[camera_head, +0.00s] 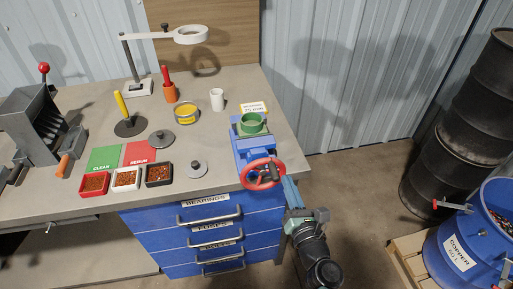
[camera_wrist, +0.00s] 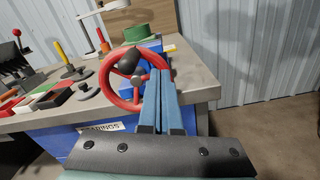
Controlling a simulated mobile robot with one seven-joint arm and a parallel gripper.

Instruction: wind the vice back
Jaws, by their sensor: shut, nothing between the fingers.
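The blue vice (camera_head: 254,150) stands at the right front of the bench, with a green ring-shaped part (camera_head: 251,123) at its top. Its red handwheel (camera_head: 249,182) faces the bench's front edge and also shows in the wrist view (camera_wrist: 113,92), with a dark knob (camera_wrist: 128,62) at its upper left. My gripper (camera_head: 287,181) is shut and empty, its blue fingers close together. In the wrist view the fingertips (camera_wrist: 160,72) overlap the wheel's right side and hide part of its rim. I cannot tell whether they touch it.
A small label card (camera_head: 254,107) stands behind the vice. Blue drawers (camera_head: 200,225) with handles lie below the bench top. Loose discs (camera_head: 194,169) and small trays (camera_head: 159,174) lie left of the vice.

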